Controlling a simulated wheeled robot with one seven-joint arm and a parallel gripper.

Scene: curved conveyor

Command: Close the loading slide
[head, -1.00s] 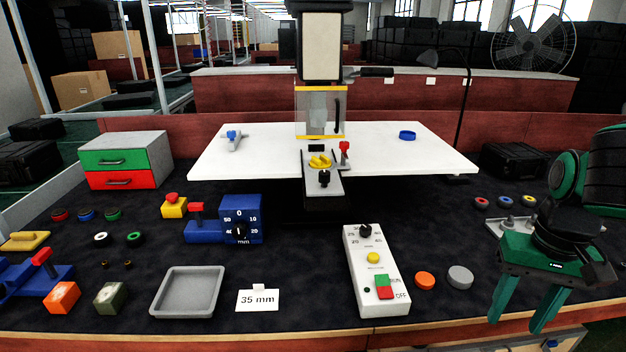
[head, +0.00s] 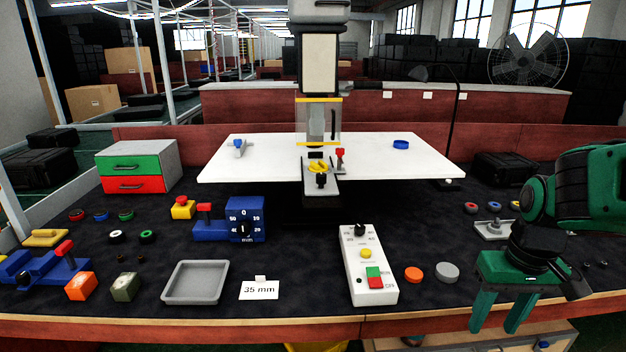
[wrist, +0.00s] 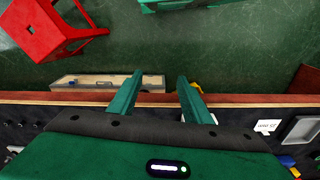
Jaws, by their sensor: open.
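The loading slide (head: 321,186) is a grey plate with a black knob, sticking out from the front of the white machine table (head: 240,172) under the clear guard. A yellow piece (head: 318,167) lies on it. A red-topped clamp (head: 340,155) stands just to its right. My gripper (head: 496,325) is open and empty at the front right edge of the bench, pointing down, well right of and nearer than the slide. In the wrist view my gripper's fingers (wrist: 160,95) are apart, over the bench edge and the floor; the slide is not in that view.
A control box (head: 368,270) with buttons lies between my gripper and the slide. Orange (head: 413,274) and grey (head: 447,271) discs sit beside it. A blue dial unit (head: 244,220), a grey tray (head: 195,283) and a 35 mm card (head: 259,290) are left. A red stool (wrist: 55,28) stands on the floor.

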